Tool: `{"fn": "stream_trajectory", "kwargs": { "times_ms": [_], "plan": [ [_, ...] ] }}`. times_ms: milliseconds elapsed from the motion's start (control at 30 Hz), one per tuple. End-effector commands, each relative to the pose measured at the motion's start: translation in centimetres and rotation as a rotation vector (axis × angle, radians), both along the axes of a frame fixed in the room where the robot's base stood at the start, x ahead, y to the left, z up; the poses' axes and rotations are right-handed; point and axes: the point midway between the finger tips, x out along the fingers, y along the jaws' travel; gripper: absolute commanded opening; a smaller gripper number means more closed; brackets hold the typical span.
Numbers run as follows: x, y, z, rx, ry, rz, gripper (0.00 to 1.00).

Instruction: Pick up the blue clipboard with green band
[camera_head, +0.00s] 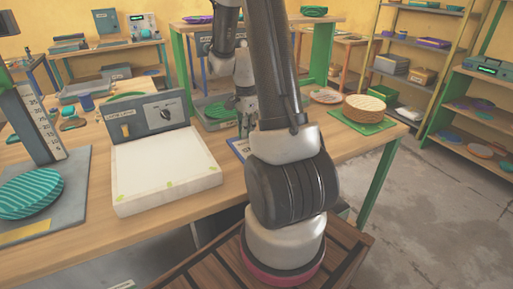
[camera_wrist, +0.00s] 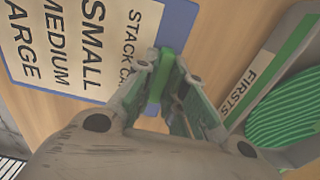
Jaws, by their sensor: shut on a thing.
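The blue clipboard (camera_wrist: 188,22) lies at the upper left of the wrist view, with a white sheet reading SMALL, MEDIUM and a cut-off third line. Its green band (camera_wrist: 166,72) is at the edge nearest my gripper. My gripper (camera_wrist: 163,84) is shut on the clipboard at this green band. In the head view my gripper (camera_head: 246,122) is low over the bench, and only a small part of the clipboard (camera_head: 238,148) shows beside my arm. My arm hides the rest. I cannot tell whether the clipboard is clear of the bench top.
A grey tray labelled FIRSTS (camera_wrist: 262,72) holding ridged green plates (camera_wrist: 290,112) is close on the right of the wrist view. A stack of tan plates (camera_head: 364,107) sits on a green mat to the right.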

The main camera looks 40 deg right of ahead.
Motion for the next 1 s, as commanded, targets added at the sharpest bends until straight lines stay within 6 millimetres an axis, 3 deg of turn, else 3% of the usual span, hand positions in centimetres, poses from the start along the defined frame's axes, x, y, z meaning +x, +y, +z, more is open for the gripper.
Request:
{"fn": "stream_trajectory", "kwargs": {
  "times_ms": [233,500,700,1000],
  "plan": [
    [0.1,0.0,1.3,-0.002,-0.005,0.000,0.00],
    [0.1,-0.1,6.9,-0.002,-0.006,0.000,0.00],
    [0.1,0.0,9.6,-0.001,-0.002,0.000,0.00],
    [0.0,0.0,10.0,0.000,0.000,0.000,0.00]
  ]
}}
